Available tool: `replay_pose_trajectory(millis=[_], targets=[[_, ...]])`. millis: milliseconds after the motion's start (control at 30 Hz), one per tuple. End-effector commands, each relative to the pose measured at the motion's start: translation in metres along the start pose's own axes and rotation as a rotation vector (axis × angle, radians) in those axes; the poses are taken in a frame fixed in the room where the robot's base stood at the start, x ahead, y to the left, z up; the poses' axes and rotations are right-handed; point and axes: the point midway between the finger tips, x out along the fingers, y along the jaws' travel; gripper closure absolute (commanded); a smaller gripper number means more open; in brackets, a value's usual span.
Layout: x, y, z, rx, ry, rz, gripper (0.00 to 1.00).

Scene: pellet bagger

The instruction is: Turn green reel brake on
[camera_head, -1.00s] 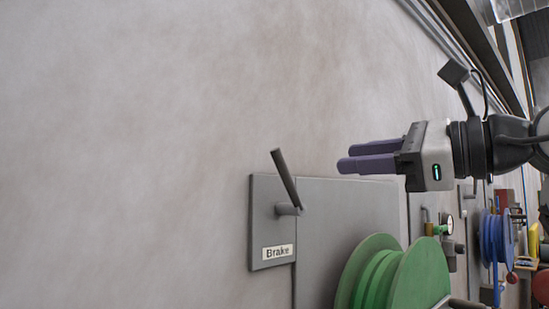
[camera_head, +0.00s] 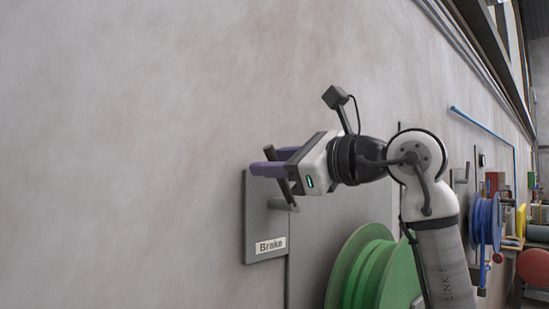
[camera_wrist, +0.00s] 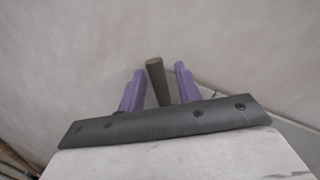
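The brake lever (camera_head: 271,156) is a dark bar on a pivot on a grey wall plate (camera_head: 258,222) labelled "Brake". It leans up and to the left. My gripper (camera_head: 266,162) is at the lever's upper part, its purple fingers pointing left and partly covering the bar. In the wrist view the lever (camera_wrist: 157,78) stands between the two fingers of my gripper (camera_wrist: 160,80), with a gap on each side. The gripper is open. The green reel (camera_head: 372,275) is below and right of the lever, partly hidden by my arm.
The bare wall (camera_head: 120,150) lies close behind the lever. A grey panel (camera_head: 335,215) is right of the plate. A blue reel (camera_head: 484,222) and a red round object (camera_head: 534,268) are farther off at the right.

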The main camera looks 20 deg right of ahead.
Motion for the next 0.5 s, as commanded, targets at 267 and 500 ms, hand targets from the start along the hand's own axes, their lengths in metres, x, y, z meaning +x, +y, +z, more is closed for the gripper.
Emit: replay_pose_trajectory(millis=[267, 500], targets=[[-0.0001, 0.0001, -0.0002, 0.000, 0.000, 0.000, 0.81], [-0.0002, 0.0001, -0.0001, 0.000, 0.000, 0.000, 1.00]])
